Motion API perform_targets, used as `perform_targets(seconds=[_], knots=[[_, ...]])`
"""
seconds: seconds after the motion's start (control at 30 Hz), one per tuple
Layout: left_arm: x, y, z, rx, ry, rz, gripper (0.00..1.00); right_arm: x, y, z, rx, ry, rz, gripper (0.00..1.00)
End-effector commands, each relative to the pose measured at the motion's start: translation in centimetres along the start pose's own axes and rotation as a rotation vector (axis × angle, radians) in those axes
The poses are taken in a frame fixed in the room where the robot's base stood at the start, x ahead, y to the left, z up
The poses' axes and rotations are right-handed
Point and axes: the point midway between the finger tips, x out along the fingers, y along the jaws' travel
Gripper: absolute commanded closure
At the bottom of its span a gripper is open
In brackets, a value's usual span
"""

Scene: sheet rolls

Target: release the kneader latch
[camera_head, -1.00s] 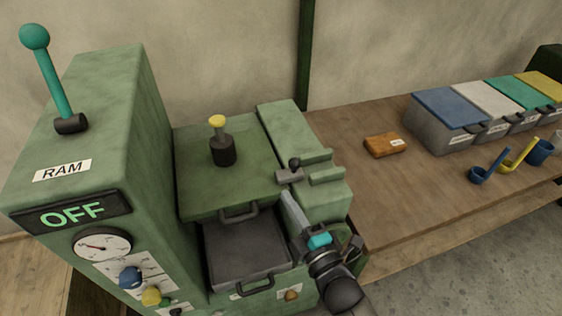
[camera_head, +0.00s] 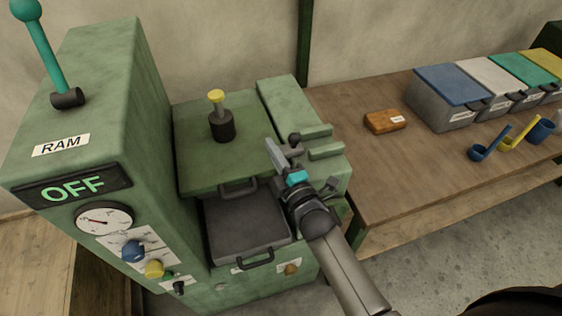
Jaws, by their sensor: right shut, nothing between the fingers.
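The green kneader (camera_head: 142,160) stands at the left, its display reading OFF. Its green lid (camera_head: 190,150) is down over the top and carries a dark post with a yellow knob (camera_head: 216,97). The latch (camera_head: 293,143), a small grey bar with a dark ball knob, sits at the lid's right edge beside the green guide blocks. My right gripper (camera_head: 275,152) is shut, its fingertips at the latch and covering part of it. Whether they touch it I cannot tell. My left gripper is not in view.
A teal ram lever (camera_head: 42,50) rises at the upper left. A dark tray (camera_head: 245,225) with a handle lies in front of the lid. On the wooden bench (camera_head: 390,190) are an orange-brown block (camera_head: 385,121), lidded bins (camera_head: 448,95) and scoops (camera_head: 490,145).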

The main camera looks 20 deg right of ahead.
Motion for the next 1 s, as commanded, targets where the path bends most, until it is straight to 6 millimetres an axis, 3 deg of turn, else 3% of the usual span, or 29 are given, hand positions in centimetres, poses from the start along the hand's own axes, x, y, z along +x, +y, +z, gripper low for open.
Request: perform_targets(seconds=[0.1, 0.3, 0.8, 1.0], knots=[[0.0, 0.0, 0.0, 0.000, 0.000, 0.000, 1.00, 1.5, 0.0, 0.3, -0.002, -0.001, -0.002, 1.00], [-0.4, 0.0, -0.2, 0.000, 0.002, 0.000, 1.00, 0.3, 0.0, 3.0, -0.002, 0.000, -0.002, 1.00], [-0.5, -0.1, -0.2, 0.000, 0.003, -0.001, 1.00, -0.1, 0.0, 3.9, 0.000, 0.000, -0.001, 1.00], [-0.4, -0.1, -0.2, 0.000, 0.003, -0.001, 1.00, -0.4, 0.4, 6.5, -0.004, 0.000, -0.002, 1.00]])
